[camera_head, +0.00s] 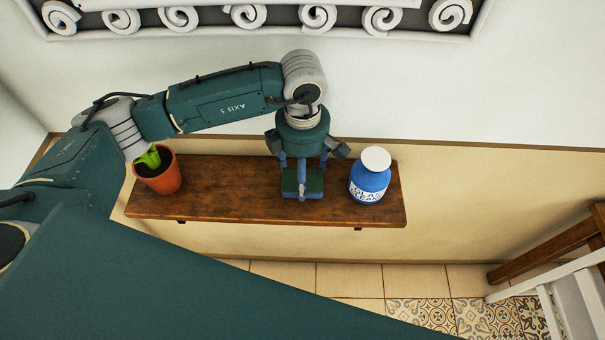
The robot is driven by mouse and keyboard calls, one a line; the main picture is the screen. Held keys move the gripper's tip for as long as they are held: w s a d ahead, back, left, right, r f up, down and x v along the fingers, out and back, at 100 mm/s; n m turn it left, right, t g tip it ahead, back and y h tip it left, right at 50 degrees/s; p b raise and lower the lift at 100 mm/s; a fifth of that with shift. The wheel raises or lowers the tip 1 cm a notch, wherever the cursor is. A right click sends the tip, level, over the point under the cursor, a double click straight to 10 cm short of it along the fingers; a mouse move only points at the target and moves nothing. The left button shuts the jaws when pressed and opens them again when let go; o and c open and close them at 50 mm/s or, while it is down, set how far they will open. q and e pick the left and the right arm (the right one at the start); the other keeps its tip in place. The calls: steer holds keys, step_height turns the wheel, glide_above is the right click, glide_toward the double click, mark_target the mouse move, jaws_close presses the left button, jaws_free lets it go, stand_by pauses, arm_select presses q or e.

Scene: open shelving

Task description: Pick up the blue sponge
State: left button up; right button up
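A small block with a dark green top and a blue lower edge, which looks like the blue sponge (289,186), lies on the wooden wall shelf (232,186), right of its middle. My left gripper (302,177) points down directly over it, with its fingers reaching to the block and partly hiding it. I cannot tell whether the fingers press on it or only stand around it. The block appears to rest on the shelf. My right gripper is not in view.
A terracotta pot (164,180) with a green plant stands at the shelf's left end. A blue bottle with a white cap (370,178) stands close to the right of the gripper. White and brown wooden furniture (565,262) is at the lower right.

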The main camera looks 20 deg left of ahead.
arm_select(q)
steer(key=shift+b, duration=0.3)
steer(key=r+b, duration=0.1)
steer(key=r, duration=0.1)
steer(key=r+b, duration=0.1)
steer(key=r, duration=0.1)
steer(key=r+b, duration=0.1)
steer(key=r, duration=0.1)
steer(key=shift+s+d+r, duration=0.1)
steer(key=shift+s+r, duration=0.2)
steer(key=shift+r, duration=0.05)
steer(key=s+d+b, duration=0.2)
steer(key=s, duration=0.7)
steer(key=s+d+b, duration=0.3)
steer(key=s, duration=0.6)
steer(key=shift+s, duration=0.3)
steer(key=shift+o, duration=0.6)
steer(key=shift+d, duration=0.1)
steer(key=c, duration=0.4)
